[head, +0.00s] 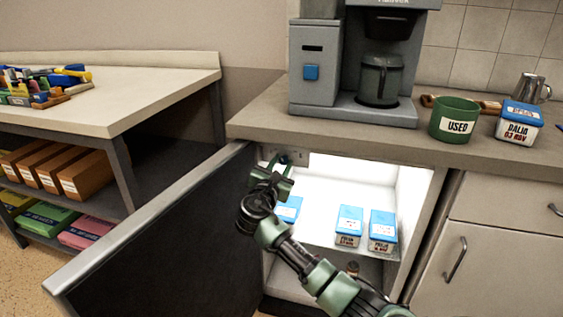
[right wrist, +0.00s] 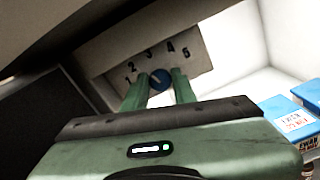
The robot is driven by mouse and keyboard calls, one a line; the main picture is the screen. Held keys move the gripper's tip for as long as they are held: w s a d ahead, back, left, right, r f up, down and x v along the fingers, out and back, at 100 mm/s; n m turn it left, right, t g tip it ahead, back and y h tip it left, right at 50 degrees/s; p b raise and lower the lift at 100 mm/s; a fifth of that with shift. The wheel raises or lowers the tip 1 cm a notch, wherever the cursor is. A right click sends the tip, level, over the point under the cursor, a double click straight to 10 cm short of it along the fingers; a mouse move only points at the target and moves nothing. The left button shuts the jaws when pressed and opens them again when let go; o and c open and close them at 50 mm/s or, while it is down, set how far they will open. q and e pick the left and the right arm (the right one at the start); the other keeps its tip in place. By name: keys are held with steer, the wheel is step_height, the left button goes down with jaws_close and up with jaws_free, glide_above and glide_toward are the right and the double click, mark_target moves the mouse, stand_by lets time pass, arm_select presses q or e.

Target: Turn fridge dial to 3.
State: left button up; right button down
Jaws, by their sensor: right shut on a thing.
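The fridge dial is a small blue knob (right wrist: 160,79) on a pale panel (right wrist: 188,62) marked 1 to 5, inside the open fridge at its upper left. My right gripper (right wrist: 159,88) is shut on the dial, with one green finger on each side of it. In the head view the right gripper (head: 284,168) reaches up to the same panel and mostly hides the dial. The dial's pointer is too small to read for certain. My left gripper is in neither view.
The dark fridge door (head: 150,235) stands open to the left. Blue-lidded boxes (head: 348,226) stand on the lit shelf (head: 318,232). A coffee machine (head: 340,65), a green USED mug (head: 454,120) and a DALIA box (head: 519,122) stand on the counter (head: 270,122) above.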

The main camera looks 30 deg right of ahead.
steer(key=shift+f+m, duration=0.15)
steer(key=shift+m, duration=1.95)
steer(key=c, duration=1.2)
jaws_free()
steer(key=shift+o, duration=0.2)
steer(key=shift+s, duration=0.1)
